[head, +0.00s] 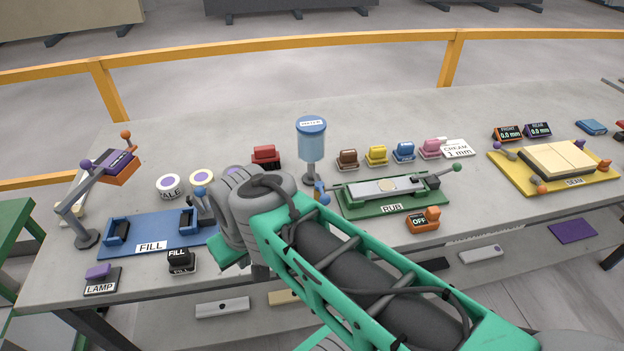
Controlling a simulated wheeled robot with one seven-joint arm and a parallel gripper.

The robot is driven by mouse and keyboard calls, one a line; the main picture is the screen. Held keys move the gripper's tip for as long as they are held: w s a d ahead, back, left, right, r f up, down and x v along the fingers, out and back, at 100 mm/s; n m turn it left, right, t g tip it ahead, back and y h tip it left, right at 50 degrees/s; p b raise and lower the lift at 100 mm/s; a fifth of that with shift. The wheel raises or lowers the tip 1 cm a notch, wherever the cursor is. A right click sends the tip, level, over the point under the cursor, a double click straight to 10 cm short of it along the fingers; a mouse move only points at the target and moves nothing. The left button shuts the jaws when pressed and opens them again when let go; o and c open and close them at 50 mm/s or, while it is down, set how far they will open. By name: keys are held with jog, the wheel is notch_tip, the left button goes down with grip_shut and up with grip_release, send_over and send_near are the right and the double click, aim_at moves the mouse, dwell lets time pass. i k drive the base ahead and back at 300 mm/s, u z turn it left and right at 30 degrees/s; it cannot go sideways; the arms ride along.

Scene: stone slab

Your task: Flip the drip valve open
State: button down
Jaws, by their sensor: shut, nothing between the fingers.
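The water bottle (311,145), blue-capped and labelled, stands on a grey stand at the middle of the bench. My arm's wrist partly covers this area, so I cannot tell the valve's position. My gripper (228,250) shows only in part, as a green piece below the grey wrist, left of the bottle and apart from it. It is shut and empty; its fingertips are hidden.
The blue FILL fixture (151,246) lies left of my wrist, and the green RUB fixture (392,207) is right of the bottle. Several coloured blocks, including a yellow one (376,155), line the back. The yellow SEAM board (560,183) is at far right. A yellow rail (380,40) runs behind.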

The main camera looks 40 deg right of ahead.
aim_at(325, 199)
jog(key=z, duration=1.3)
jog(key=k, duration=0.7)
jog(key=u, duration=1)
jog(key=i, duration=0.5)
jog(key=z, duration=0.05)
